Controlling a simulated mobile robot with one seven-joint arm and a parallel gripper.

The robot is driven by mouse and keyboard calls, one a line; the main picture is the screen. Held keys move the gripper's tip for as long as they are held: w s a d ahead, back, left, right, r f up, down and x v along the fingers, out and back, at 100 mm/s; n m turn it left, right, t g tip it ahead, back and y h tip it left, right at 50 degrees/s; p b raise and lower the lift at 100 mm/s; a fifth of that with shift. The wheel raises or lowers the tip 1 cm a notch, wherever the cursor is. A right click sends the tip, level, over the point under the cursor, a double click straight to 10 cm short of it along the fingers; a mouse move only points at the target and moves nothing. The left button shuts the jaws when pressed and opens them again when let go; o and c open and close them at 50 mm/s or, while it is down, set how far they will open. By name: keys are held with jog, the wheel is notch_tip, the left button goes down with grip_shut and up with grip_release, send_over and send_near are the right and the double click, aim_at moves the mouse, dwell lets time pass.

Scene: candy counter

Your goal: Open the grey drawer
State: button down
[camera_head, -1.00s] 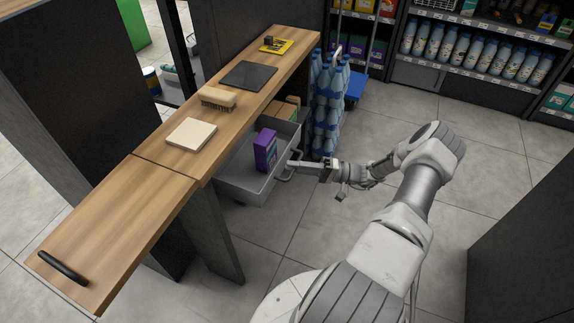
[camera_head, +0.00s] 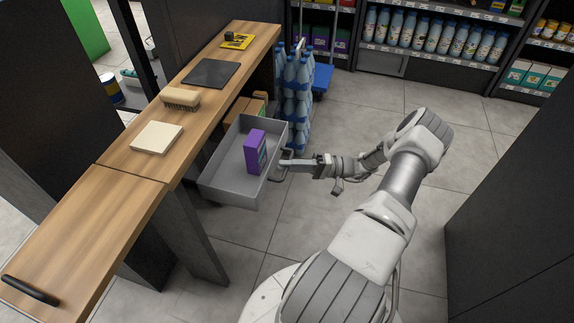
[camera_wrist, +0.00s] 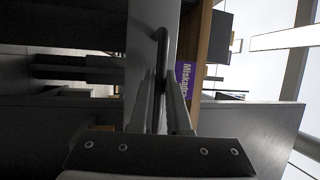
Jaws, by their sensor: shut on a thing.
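The grey drawer (camera_head: 222,192) stands well out from under the wooden counter in the head view. Inside it a purple box (camera_head: 256,152) stands upright. My gripper (camera_head: 288,163) is at the drawer's front and shut on its handle (camera_head: 276,177). In the wrist view my gripper's fingers (camera_wrist: 163,105) close around the dark bar handle (camera_wrist: 161,50). A part of the purple box (camera_wrist: 184,75) shows behind the drawer front in that view.
The wooden counter (camera_head: 130,195) carries a cream block (camera_head: 157,138), a brush (camera_head: 181,98), a dark mat (camera_head: 211,73) and a yellow item (camera_head: 237,41). Stacked blue bottles (camera_head: 297,105) stand just beyond the drawer. Grey floor (camera_head: 400,240) is free to the right.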

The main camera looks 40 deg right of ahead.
jog(key=c, duration=0.9)
grip_release()
jog(key=shift+d, duration=0.1)
jog(key=shift+b+v, duration=0.75)
jog(key=shift+v, duration=7.95)
jog(key=shift+f, duration=0.15)
